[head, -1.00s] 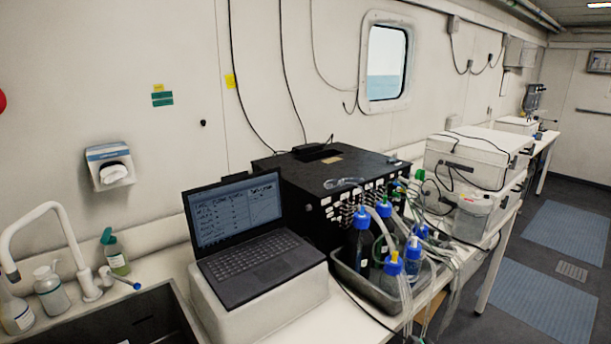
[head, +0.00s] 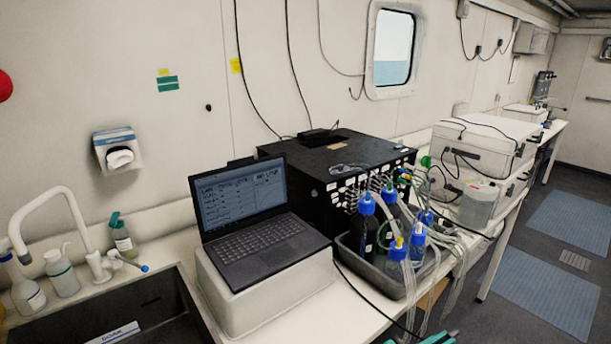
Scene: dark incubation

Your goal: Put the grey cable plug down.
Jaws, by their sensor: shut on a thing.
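My gripper (head: 440,339) shows only as a small dark shape with teal edges at the bottom edge of the head view, right of centre. Most of it is cut off by the frame. A black cable (head: 377,300) runs from beside the laptop stand across the white bench and down to my gripper. The gripper is shut on the cable's end. The grey cable plug itself cannot be made out, as the fingers and the frame edge hide it.
A laptop (head: 255,215) stands on a white block (head: 265,295). A grey tray (head: 400,287) of blue-capped bottles and tubing is close to the cable. A black instrument box (head: 320,165) stands behind. A sink (head: 150,310) is at the left.

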